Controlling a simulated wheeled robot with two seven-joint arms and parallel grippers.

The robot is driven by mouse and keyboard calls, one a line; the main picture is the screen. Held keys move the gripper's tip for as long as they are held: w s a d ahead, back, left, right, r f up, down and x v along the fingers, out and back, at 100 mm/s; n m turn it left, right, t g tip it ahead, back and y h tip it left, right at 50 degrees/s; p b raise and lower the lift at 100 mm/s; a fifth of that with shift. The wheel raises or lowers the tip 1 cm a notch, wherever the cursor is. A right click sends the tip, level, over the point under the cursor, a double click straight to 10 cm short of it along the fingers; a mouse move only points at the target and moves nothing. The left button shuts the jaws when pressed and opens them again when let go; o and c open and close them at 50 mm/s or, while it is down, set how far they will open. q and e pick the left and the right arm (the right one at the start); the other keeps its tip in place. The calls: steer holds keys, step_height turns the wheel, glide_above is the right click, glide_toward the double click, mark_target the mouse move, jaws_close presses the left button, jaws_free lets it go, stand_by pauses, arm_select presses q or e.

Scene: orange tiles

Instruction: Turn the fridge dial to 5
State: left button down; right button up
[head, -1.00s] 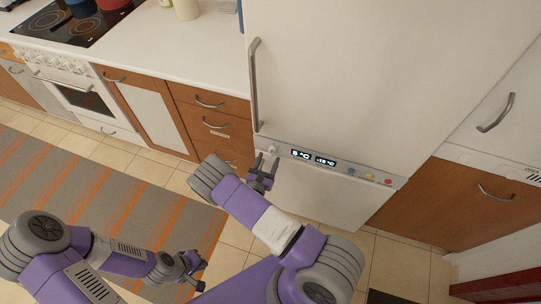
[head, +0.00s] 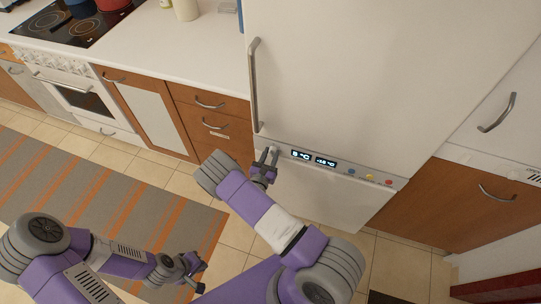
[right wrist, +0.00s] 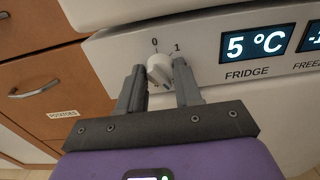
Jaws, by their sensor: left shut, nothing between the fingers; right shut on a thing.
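The white fridge dial (right wrist: 160,69) sits at the left end of the fridge's control panel. Marks 0 and 1 show above it; its other numbers are hidden, and I cannot tell clearly where it points. My right gripper (right wrist: 159,78) is shut on the dial, one finger on each side. In the head view the right gripper (head: 269,156) is at the panel's left end and covers most of the dial. The fridge display (right wrist: 254,46) reads 5 °C. My left gripper (head: 194,271) is shut and empty, low over the floor.
The fridge door (head: 350,80) with its long handle (head: 254,85) is above the panel. Drawers (head: 212,125) stand left of the fridge. Coloured buttons (head: 370,176) are further right on the panel. A striped rug (head: 110,200) lies on the floor.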

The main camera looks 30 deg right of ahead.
steer(key=shift+m, duration=9.9)
steer(key=o, duration=1)
steer(key=shift+a, duration=0.1)
